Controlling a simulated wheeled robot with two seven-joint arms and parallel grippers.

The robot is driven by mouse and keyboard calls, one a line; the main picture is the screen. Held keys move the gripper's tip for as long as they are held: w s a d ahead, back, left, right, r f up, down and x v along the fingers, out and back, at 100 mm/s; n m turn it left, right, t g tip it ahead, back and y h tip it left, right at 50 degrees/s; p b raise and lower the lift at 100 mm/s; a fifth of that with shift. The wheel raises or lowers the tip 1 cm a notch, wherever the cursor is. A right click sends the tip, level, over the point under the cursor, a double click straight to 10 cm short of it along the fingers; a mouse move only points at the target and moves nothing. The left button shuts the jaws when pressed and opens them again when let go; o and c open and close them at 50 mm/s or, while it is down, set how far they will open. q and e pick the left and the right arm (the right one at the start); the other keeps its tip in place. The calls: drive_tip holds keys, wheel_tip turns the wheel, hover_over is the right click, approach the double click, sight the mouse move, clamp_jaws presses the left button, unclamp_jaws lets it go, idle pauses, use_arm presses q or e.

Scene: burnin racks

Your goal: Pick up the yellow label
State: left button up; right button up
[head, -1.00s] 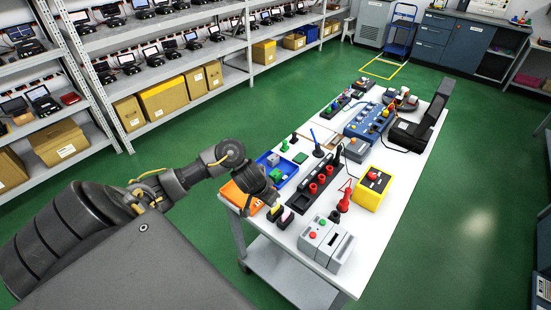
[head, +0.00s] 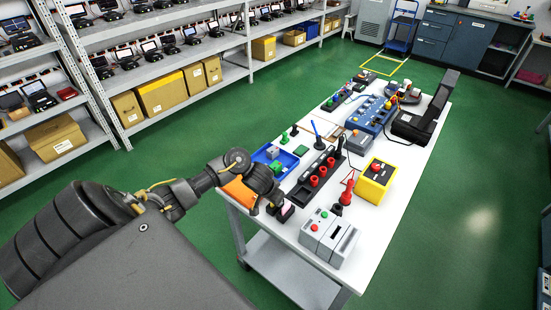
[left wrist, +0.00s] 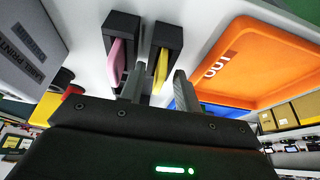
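The yellow label (left wrist: 161,68) stands upright in a black holder (left wrist: 166,35) in the left wrist view. A pink label (left wrist: 118,56) stands in a second black holder (left wrist: 121,25) to its left; it also shows in the head view (head: 287,210). My left gripper (left wrist: 158,88) is open, with its fingers either side of the yellow label's near end. I cannot tell whether they touch it. In the head view my left gripper (head: 275,203) hides the yellow label. My right gripper is not in view.
An orange tray (left wrist: 240,62) lies close beside the holders. A blue tray (head: 284,172), a black rack with red parts (head: 315,179), a grey label printer (head: 329,238) and a yellow button box (head: 375,182) crowd the white table (head: 398,165). Shelves stand at the back left.

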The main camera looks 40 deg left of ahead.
use_arm(q)
clamp_jaws()
drive_tip(key=shift+r, duration=0.15)
